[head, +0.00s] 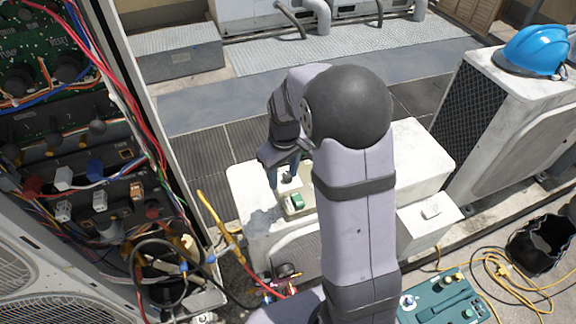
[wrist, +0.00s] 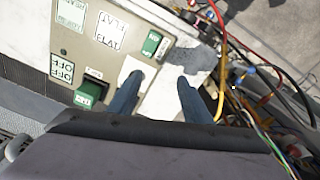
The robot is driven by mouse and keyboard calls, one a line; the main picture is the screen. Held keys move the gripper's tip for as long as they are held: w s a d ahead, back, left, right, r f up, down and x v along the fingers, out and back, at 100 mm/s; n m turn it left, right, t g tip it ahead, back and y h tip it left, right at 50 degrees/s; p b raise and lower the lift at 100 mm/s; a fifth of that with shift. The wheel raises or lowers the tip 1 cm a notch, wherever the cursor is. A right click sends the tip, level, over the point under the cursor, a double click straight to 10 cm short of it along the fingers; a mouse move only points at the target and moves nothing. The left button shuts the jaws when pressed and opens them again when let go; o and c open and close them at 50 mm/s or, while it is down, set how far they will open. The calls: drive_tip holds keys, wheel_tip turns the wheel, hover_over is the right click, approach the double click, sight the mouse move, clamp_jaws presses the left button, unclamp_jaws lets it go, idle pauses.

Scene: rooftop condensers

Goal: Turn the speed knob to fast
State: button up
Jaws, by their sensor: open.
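A beige control panel (wrist: 60,40) shows in the wrist view, with tilted labels; one looks like OFF, and another like FLAT. It carries two green switch-like parts, one near the top (wrist: 152,43) and one lower left (wrist: 88,93). In the head view the panel lies on the white condenser unit, with a green part (head: 297,201) and a small dark part that may be a knob (head: 287,178). I cannot make out which part is the speed knob or its setting. My gripper (wrist: 160,76) is open and empty, fingers over the panel's edge; in the head view it is above the panel (head: 281,176).
An open cabinet of wires and circuit boards (head: 90,130) stands at left. A blue hard hat (head: 533,50) sits on another condenser (head: 515,110) at right. A teal box (head: 440,300), yellow cable and black bucket (head: 540,245) are at lower right.

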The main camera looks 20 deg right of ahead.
sight(287, 174)
drive_tip(key=w+d+n, duration=0.1)
drive_tip(key=w, duration=0.1)
drive_tip(key=w+d+f+n, duration=0.1)
drive_tip(key=w, duration=0.1)
drive_tip(key=w+d+n+g, duration=0.1)
drive_tip(key=w+d, duration=0.1)
drive_tip(key=w, duration=0.1)
drive_tip(key=shift+f, duration=0.2)
drive_tip(key=shift+f+p, duration=1.25)
drive_tip(key=shift+f, duration=2.4)
drive_tip(key=c, duration=1.1)
drive_tip(key=shift+o, duration=0.2)
drive_tip(key=shift+m, duration=0.5)
drive_tip(key=m+b, duration=0.1)
drive_tip(key=m, duration=0.3)
drive_tip(key=shift+a+m+b, duration=0.1)
drive_tip(key=shift+m+b, duration=0.2)
drive_tip(key=m+b, duration=0.1)
drive_tip(key=m, duration=0.5)
drive_tip(key=shift+m, duration=0.3)
